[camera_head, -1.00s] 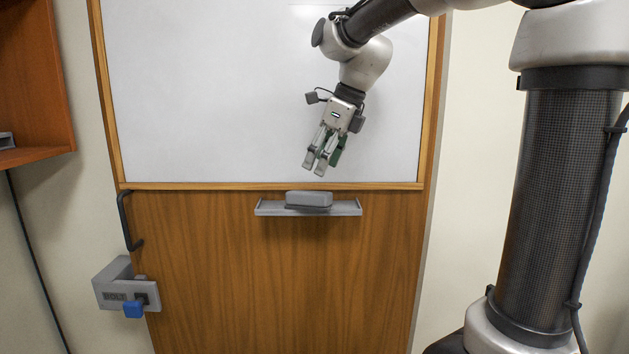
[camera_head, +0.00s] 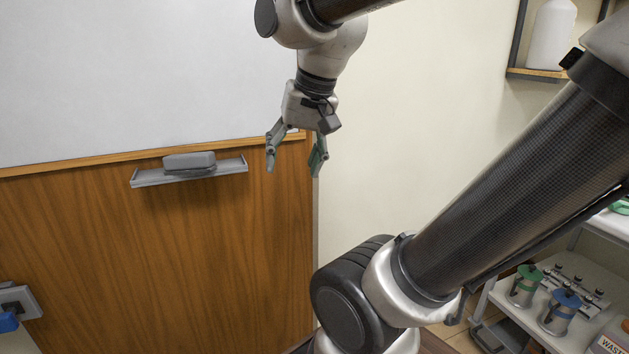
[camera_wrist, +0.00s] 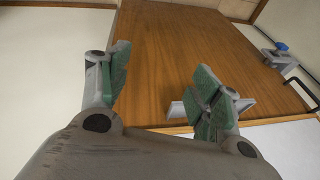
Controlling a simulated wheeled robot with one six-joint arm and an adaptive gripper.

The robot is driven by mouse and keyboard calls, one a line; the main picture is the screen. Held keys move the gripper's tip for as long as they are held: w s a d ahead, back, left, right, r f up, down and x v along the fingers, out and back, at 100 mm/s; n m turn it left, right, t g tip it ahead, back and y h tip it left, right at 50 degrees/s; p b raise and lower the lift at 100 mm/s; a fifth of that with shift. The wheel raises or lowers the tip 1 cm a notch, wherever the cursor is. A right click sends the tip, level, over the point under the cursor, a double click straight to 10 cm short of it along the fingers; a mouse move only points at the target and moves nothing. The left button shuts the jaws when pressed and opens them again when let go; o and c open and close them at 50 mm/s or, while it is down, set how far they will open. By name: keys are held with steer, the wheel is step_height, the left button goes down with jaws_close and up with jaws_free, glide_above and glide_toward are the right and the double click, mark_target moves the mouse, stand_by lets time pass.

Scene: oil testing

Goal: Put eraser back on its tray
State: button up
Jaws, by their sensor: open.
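The grey eraser (camera_head: 189,162) lies on its tray (camera_head: 222,168), a narrow grey ledge on the wooden door just below the whiteboard. My gripper (camera_head: 295,163) is open and empty, to the right of the tray and apart from it, near the door's right edge. In the wrist view my gripper (camera_wrist: 165,88) has its green-padded fingers spread wide. Part of the tray (camera_wrist: 177,110) shows there behind the right finger. The eraser is hidden or cannot be made out in that view.
The whiteboard (camera_head: 150,70) fills the upper door. A bolt lock with a blue knob (camera_head: 8,321) is at lower left. At right, a white cart (camera_head: 575,300) carries green- and blue-topped containers. A shelf (camera_head: 540,74) holds a white bottle. The wall right of the door is bare.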

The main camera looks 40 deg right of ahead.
steer(key=s+f+n, duration=0.1)
steer(key=n, duration=0.1)
steer(key=s+d+f+n, duration=0.1)
steer(key=s, duration=0.1)
steer(key=s+f+n, duration=0.1)
steer(key=n, duration=0.1)
steer(key=shift+s+d+f+n+h, duration=0.15)
steer(key=shift+d+f+n+h, duration=0.15)
steer(key=shift+d+f, duration=0.1)
stand_by(0.7)
